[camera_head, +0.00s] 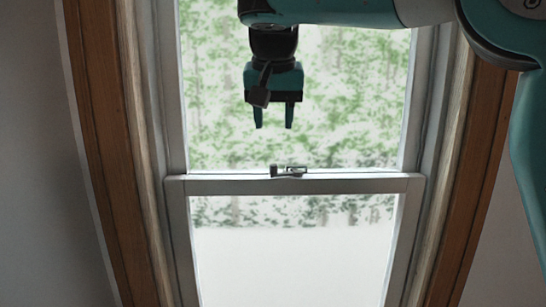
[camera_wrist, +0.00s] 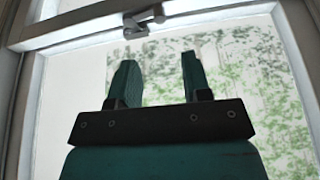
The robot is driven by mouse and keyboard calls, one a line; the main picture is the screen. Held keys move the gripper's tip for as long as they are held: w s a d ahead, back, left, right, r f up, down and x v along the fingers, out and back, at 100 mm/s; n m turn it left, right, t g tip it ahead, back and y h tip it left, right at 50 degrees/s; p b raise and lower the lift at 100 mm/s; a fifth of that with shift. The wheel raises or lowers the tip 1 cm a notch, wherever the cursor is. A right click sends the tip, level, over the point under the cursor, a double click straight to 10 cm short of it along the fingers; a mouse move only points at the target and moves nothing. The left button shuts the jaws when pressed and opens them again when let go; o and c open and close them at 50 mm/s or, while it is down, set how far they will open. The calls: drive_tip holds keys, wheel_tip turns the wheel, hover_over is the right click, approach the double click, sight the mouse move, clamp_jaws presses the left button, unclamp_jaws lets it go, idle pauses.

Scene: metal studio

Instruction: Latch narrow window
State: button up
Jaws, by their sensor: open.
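The narrow window (camera_head: 293,185) has a white frame with a horizontal meeting rail across its middle. A small metal latch (camera_head: 289,171) sits on top of that rail, near its centre. The latch also shows in the wrist view (camera_wrist: 144,21), near the top edge on the white rail. My gripper (camera_head: 273,127) points down above the latch in the head view, apart from it, with its two fingers spread and nothing between them. In the wrist view the fingers (camera_wrist: 158,75) are apart and empty. I cannot tell whether the latch is turned shut.
Brown wooden trim (camera_head: 101,150) runs down the left side of the window, and matching trim (camera_head: 474,180) runs down the right. Grey wall (camera_head: 40,170) lies beyond the left trim. The space between my fingers and the latch looks clear.

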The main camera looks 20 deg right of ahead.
sight(274, 165)
drive_tip(key=b+x, duration=0.2)
drive_tip(key=x, duration=0.8)
drive_tip(key=shift+w+f+b, duration=0.15)
drive_tip(key=shift+f+b, duration=0.15)
drive_tip(key=shift+f, duration=0.1)
clamp_jaws()
drive_tip(key=shift+w+r+m+p, duration=0.2)
drive_tip(key=shift+m+p, duration=0.2)
drive_tip(key=shift+p, duration=0.3)
drive_tip(key=shift+w+f+m, duration=0.1)
drive_tip(key=shift+w+m, duration=0.05)
drive_tip(key=shift+m, duration=0.15)
drive_tip(key=shift+f, duration=0.1)
